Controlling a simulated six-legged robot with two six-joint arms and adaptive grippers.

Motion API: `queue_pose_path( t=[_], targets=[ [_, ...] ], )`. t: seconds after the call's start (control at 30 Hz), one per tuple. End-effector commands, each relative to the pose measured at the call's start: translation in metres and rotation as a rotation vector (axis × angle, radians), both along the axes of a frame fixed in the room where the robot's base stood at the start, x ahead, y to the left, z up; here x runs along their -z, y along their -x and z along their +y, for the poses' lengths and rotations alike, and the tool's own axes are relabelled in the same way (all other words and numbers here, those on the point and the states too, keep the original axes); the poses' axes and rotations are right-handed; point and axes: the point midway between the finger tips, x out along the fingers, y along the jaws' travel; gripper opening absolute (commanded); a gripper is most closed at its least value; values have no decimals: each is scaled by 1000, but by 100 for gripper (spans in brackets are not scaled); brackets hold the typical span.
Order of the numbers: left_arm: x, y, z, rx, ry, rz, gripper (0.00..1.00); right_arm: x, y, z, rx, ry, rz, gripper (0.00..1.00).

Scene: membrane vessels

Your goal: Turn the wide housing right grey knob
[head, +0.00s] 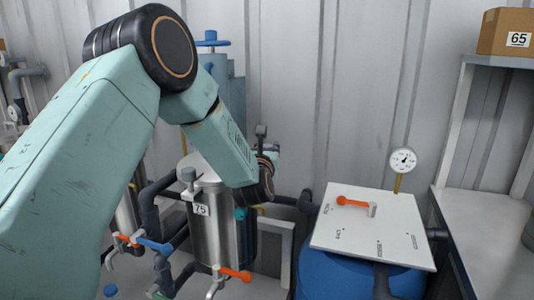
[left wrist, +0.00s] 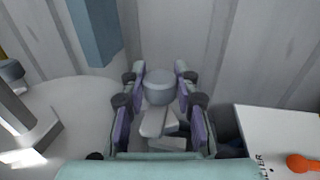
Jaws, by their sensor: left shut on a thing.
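The wide housing (head: 220,235) is a steel vessel labelled 75. It stands upright in the middle of the head view, partly behind my left arm. My left gripper (head: 268,158) is over its right side. In the left wrist view my left gripper (left wrist: 160,90) has its purple-sided fingers on either side of a round grey knob (left wrist: 159,87) and is shut on it. In the head view this knob is hidden by the gripper. Another grey knob (head: 188,175) sits on the housing's left side. My right gripper is not in view.
An orange lever (head: 235,274) and a blue lever (head: 153,245) sit low near the housing. A white panel (head: 335,235) with an orange lever (head: 353,203) covers a blue barrel (head: 330,278) at right. A gauge (head: 403,161) stands behind it. A bench (head: 475,235) is farther right.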

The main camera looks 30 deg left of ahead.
Motion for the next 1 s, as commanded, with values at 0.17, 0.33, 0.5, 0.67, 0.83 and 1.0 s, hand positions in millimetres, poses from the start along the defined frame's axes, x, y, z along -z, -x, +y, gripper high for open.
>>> queue_pose_path(
  t=[0.17,0.33,0.5,0.67,0.83,1.0],
  targets=[
    [1,0,0,20,0,2,0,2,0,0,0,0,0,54],
    [0,0,0,23,0,2,0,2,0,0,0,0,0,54],
    [0,0,0,22,0,2,0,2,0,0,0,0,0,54],
    [0,0,0,22,0,1,42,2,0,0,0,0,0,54],
    [0,0,0,22,0,1,54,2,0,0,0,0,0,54],
    [0,0,0,22,0,1,54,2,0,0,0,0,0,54]
  ],
)
